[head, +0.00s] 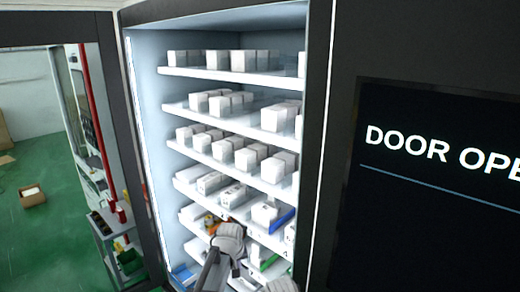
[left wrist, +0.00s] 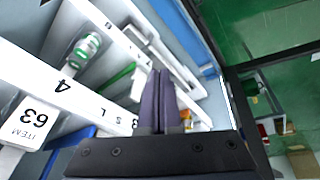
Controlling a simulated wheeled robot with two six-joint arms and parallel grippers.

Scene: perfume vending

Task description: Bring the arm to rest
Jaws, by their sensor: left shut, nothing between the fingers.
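My left gripper (left wrist: 160,80) is shut and empty in the left wrist view, its two dark fingers pressed together. Behind the fingers are the lower shelves of the vending cabinet, with a shelf edge (left wrist: 30,65) bearing printed numbers. In the head view my left arm (head: 228,243) shows as a grey link in front of the lower shelves; its fingertips cannot be made out there. My right gripper is not in view.
The lit cabinet (head: 150,120) holds several shelves of white boxes (head: 243,61). A dark screen (head: 440,190) reading "DOOR OPE" stands right of it. A glass door frame (head: 115,110) stands open at left, with a cart (head: 118,228) and green floor (head: 40,240) beyond.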

